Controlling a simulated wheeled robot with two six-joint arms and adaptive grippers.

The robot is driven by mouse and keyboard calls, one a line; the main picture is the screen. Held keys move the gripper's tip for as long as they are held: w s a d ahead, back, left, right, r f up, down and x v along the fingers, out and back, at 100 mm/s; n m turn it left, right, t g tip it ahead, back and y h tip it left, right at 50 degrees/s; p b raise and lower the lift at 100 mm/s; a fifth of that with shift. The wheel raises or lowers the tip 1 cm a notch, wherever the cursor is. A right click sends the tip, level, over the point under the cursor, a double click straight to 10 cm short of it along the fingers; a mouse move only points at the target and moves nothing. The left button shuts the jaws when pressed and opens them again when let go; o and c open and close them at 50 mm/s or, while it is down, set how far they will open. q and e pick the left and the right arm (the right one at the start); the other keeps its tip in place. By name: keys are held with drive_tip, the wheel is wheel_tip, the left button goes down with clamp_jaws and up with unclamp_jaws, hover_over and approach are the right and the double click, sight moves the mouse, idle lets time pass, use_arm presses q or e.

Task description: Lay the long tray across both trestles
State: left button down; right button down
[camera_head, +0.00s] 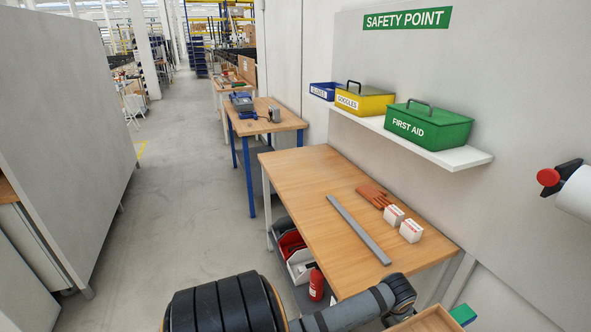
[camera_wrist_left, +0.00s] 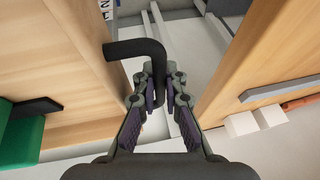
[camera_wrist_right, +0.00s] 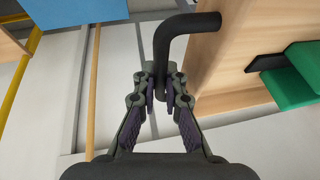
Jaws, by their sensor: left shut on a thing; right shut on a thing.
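The long tray shows only in part. Its wooden end (camera_head: 428,322) is at the bottom edge of the head view, and its pale wood fills the left of the left wrist view (camera_wrist_left: 55,55) and the upper right of the right wrist view (camera_wrist_right: 222,60). My left gripper (camera_wrist_left: 160,95) is shut on a black bent handle (camera_wrist_left: 130,47) at one end of the tray. My right gripper (camera_wrist_right: 162,95) is shut on a matching black handle (camera_wrist_right: 188,24). Green objects with black parts (camera_wrist_right: 284,88) are at the tray. I cannot make out either trestle for sure.
A wall shelf (camera_head: 470,158) is on the right. A grey partition (camera_head: 60,120) is on the left; the aisle floor (camera_head: 185,185) between is clear.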

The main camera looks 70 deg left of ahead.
use_arm(q)
drive_tip(key=shift+f+b, duration=0.35)
use_arm(e)
drive_tip(key=shift+f, duration=0.4)
use_arm(q)
drive_tip(key=c, duration=1.4)
unclamp_jaws()
drive_tip(key=shift+o, duration=0.2)
drive_tip(key=shift+s+f, duration=0.1)
use_arm(e)
drive_tip(key=c, duration=1.4)
unclamp_jaws()
drive_tip(key=shift+s, duration=0.1)
drive_tip(key=shift+o, duration=0.2)
